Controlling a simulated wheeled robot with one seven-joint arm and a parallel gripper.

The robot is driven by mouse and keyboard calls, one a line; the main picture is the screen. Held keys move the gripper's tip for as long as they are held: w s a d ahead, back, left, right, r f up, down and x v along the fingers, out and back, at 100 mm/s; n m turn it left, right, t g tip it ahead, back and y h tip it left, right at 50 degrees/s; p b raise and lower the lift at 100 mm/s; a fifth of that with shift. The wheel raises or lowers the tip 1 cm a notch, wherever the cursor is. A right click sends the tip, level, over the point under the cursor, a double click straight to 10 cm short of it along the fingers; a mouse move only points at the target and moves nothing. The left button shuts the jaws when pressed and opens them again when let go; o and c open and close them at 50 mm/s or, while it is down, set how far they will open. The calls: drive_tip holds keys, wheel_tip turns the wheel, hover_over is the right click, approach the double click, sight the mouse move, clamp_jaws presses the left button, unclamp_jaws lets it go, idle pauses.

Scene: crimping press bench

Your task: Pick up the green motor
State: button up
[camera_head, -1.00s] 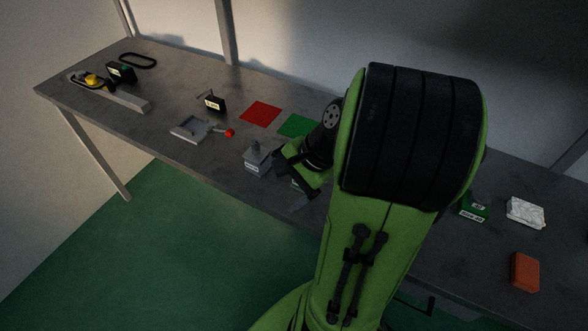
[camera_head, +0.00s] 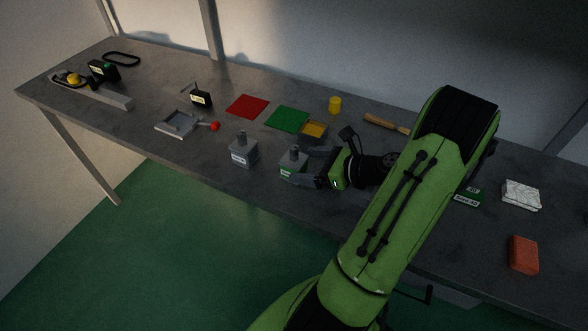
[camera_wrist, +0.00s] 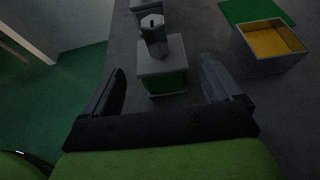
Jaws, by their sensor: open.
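The green motor (camera_head: 292,163) is a small grey block with a green band and a round shaft on top. It stands upright near the front edge of the bench. In the wrist view the green motor (camera_wrist: 163,72) stands ahead of and between my fingers, its green side facing me. My gripper (camera_head: 293,166) is open and comes in low from the right, with its fingers close to the motor. In the wrist view my gripper (camera_wrist: 165,92) shows one finger on each side, with gaps to the motor. A similar grey motor (camera_head: 243,152) stands just to the left.
A bin with a yellow inside (camera_head: 313,130) stands behind the motor; it also shows in the wrist view (camera_wrist: 270,42). Green (camera_head: 287,118) and red (camera_head: 247,106) squares lie on the bench (camera_head: 150,95). A grey fixture with a red knob (camera_head: 215,126) is farther left. The bench's front edge is close.

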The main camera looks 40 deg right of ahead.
sight(294, 162)
drive_tip(key=b+x, duration=0.1)
drive_tip(key=x, duration=0.4)
drive_tip(key=shift+d, duration=0.15)
drive_tip(key=shift+r, duration=0.1)
drive_tip(key=c, duration=1.5)
